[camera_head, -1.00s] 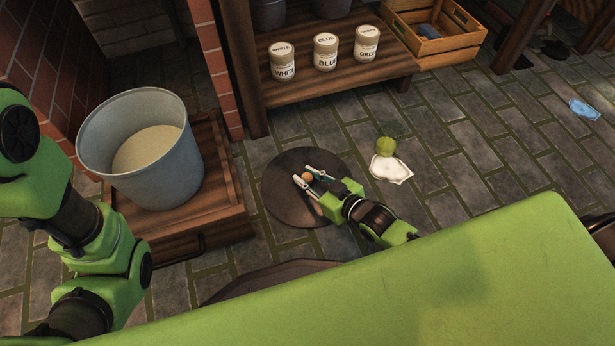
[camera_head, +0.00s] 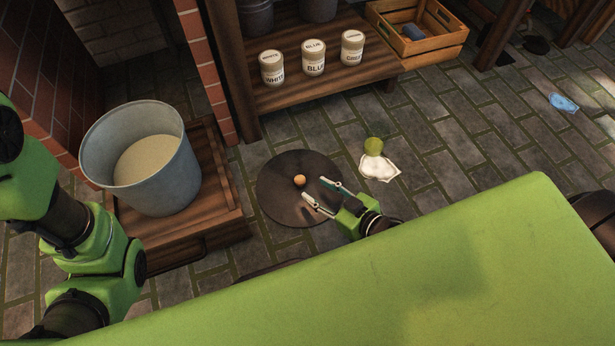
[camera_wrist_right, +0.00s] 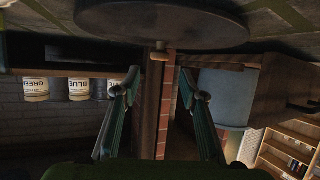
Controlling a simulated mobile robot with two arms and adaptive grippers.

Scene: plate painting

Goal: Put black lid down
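The black lid (camera_head: 278,207) is a dark round disc with a small orange-brown knob (camera_head: 299,180). In the head view it lies flat on the stone floor, right of the bucket's wooden stand. In the right wrist view the lid (camera_wrist_right: 160,22) fills the top with its knob in front of my fingers. My right gripper (camera_head: 321,193) is open and empty, its fingers over the right part of the lid and apart from the knob. It also shows open in the right wrist view (camera_wrist_right: 167,85). My left arm is at the left edge; its gripper is out of view.
A grey bucket (camera_head: 178,178) with pale contents stands on a wooden stand (camera_head: 222,205). Labelled paint jars (camera_head: 314,62) stand on a shelf behind. A green ball (camera_head: 374,146) and a white cloth (camera_head: 383,170) lie right of the lid. A wooden crate (camera_head: 436,47) is back right.

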